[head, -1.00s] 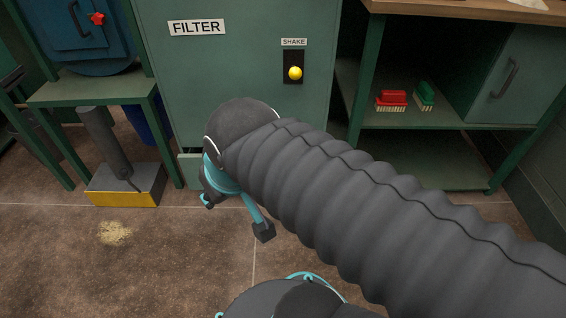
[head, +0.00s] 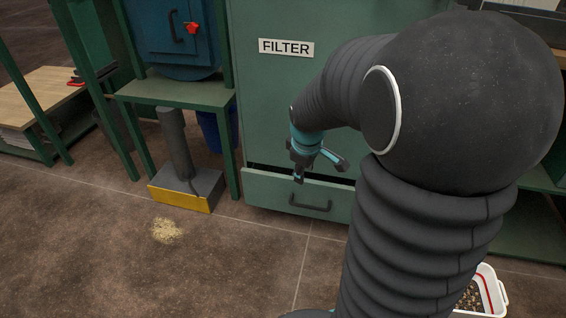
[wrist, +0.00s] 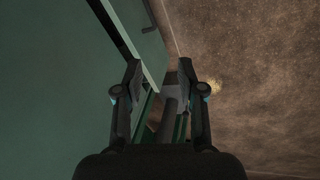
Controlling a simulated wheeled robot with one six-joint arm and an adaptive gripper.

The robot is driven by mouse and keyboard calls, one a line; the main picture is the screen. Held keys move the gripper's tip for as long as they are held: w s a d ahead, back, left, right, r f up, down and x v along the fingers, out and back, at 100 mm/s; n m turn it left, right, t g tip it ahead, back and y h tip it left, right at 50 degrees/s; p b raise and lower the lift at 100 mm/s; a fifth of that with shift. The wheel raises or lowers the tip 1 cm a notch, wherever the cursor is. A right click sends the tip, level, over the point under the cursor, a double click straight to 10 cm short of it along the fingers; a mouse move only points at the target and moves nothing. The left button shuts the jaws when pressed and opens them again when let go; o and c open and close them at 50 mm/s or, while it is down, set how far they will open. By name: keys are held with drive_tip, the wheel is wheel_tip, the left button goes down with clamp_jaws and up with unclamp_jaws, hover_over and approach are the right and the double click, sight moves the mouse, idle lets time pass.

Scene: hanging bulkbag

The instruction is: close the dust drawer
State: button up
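The dust drawer (head: 262,190) is at the bottom of the green filter cabinet (head: 275,100). It stands partly open, with a dark gap along its top edge and a dark bar handle (head: 310,207) on its front. My gripper (head: 319,171) hangs at the drawer's top edge, above the handle, with its fingers spread and nothing between them. In the wrist view my gripper (wrist: 160,75) is also open and empty, and the drawer (wrist: 128,14) shows at the top. I cannot tell whether a finger touches the drawer. My arm hides the drawer's right end.
A grey pedestal block with a yellow front (head: 180,200) stands left of the drawer, near a pile of pale dust (head: 166,230) on the floor. A white tub (head: 496,287) with debris sits at the lower right. The floor before the drawer's left part is clear.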

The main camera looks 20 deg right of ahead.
sight(311, 207)
drive_tip(key=w+d+f+n+b, duration=0.1)
drive_tip(key=w+d+f, duration=0.1)
drive_tip(key=f, duration=0.6)
drive_tip(key=w+d+f+n+b, duration=0.1)
drive_tip(key=w+d+f, duration=0.2)
drive_tip(key=f, duration=0.6)
drive_tip(key=w+d+f+n+g+b, duration=0.1)
drive_tip(key=w+d+f, duration=0.1)
drive_tip(key=f, duration=0.6)
drive_tip(key=shift+w+d+f+n, duration=0.2)
drive_tip(key=shift+w+f+n, duration=0.1)
drive_tip(key=shift+w+f, duration=0.05)
clamp_jaws()
